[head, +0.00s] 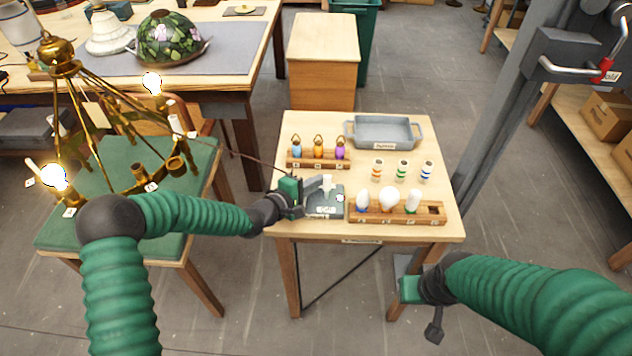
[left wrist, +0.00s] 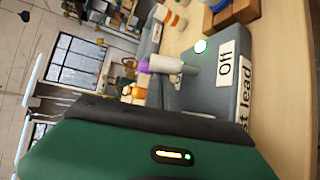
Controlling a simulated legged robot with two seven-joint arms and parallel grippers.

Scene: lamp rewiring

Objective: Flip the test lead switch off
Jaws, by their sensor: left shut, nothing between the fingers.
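The test lead switch box (head: 322,208) is a grey block at the left front of the small wooden table. Its pale lever (head: 327,184) stands up from it in the head view.
A bulb rack (head: 397,216) stands right of the switch box. Behind are a rack of coloured pieces (head: 318,160), several striped cylinders (head: 402,169) and a grey tray (head: 384,132).

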